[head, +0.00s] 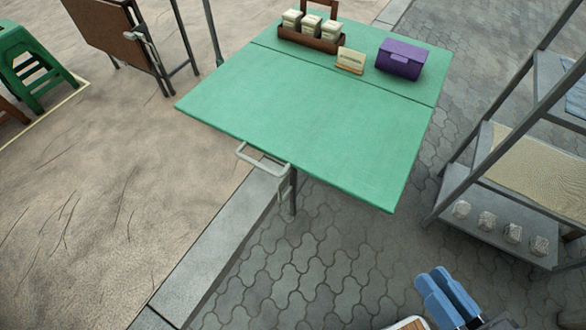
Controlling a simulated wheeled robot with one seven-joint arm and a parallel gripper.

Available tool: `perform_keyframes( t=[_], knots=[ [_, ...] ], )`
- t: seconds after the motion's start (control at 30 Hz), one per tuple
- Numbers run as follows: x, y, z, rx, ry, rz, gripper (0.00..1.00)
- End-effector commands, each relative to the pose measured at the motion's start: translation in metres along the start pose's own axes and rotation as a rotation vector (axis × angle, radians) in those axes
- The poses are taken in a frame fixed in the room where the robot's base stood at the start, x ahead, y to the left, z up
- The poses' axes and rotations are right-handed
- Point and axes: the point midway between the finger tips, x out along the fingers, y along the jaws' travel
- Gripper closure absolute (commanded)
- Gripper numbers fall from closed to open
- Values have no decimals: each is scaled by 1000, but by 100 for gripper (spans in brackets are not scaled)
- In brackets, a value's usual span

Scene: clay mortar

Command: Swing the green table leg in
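The green table (330,125) stands in the middle of the head view, its top flat and raised. A pale grey metal loop (263,160) sticks out from under its near left edge, toward the left. Below the loop a grey bracket joins a dark upright leg (293,195); the rest of the table's underside is hidden by the top. My gripper (438,279), with two blue fingers, is low at the right, well away from the leg and touching nothing visible. The fingers lie close side by side; their gap is unclear.
On the table are a brown carrier (309,41) with pale containers, a small sign (351,61) and a purple box (400,60). A grey shelf rack (490,210) stands right. A brown folded table (105,30) and green stool (30,65) are left. Paving before the table is clear.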

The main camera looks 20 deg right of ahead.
Motion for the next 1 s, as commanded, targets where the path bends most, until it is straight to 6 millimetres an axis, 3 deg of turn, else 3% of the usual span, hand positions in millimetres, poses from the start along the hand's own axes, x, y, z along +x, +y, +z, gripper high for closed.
perform_keyframes(
  t=[0.03,0.17,0.27,0.37,0.6,0.8,1.0],
  knots=[
    [12,5,18,31,11,1,87],
    [40,16,47,130,37,4,99],
    [68,25,75,226,62,5,100],
    [106,36,108,347,91,3,100],
    [218,62,182,703,168,-12,100],
    [312,74,222,999,220,-40,100],
    [387,76,241,1249,252,-73,100]
  ],
)
